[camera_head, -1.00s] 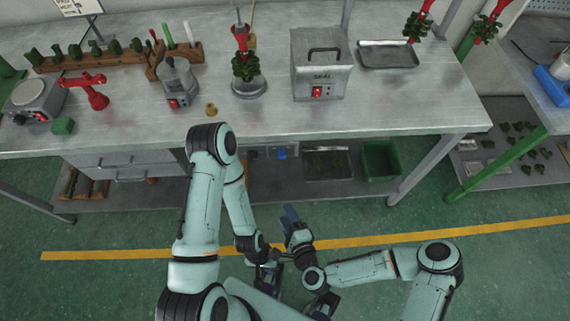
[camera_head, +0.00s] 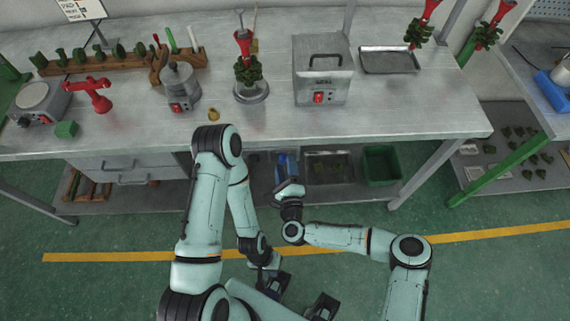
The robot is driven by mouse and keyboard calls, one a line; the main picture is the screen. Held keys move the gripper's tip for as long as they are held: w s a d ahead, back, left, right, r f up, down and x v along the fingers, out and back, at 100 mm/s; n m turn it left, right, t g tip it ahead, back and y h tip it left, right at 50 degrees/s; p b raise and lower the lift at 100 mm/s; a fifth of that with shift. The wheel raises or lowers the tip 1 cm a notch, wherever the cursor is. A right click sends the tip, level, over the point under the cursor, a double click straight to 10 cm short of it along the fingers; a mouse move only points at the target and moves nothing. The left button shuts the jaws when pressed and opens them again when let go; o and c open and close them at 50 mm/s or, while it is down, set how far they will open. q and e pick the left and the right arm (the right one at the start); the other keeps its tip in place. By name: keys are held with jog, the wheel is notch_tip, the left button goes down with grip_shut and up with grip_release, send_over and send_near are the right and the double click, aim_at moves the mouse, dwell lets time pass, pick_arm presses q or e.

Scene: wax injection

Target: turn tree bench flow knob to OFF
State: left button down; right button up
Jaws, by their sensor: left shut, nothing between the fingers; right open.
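I cannot make out a flow knob for certain. My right gripper (camera_head: 286,181) is open. It reaches in under the bench front, near a blue part (camera_head: 286,163) at the lower shelf, and hides part of what is behind. I cannot tell whether it touches anything. My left gripper (camera_head: 268,265) is shut and empty, low in front of the bench above the floor, partly hidden by its own arm.
A dark tray (camera_head: 328,178) and a green bin (camera_head: 382,165) stand on the lower shelf, right of my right gripper. A wax tree (camera_head: 246,70) stands on the bench. Bench legs and drawers (camera_head: 118,170) bound the shelf. The floor in front is mostly open.

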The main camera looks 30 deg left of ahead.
jog(key=shift+w+a, duration=0.3)
jog(key=shift+w, duration=0.05)
grip_shut()
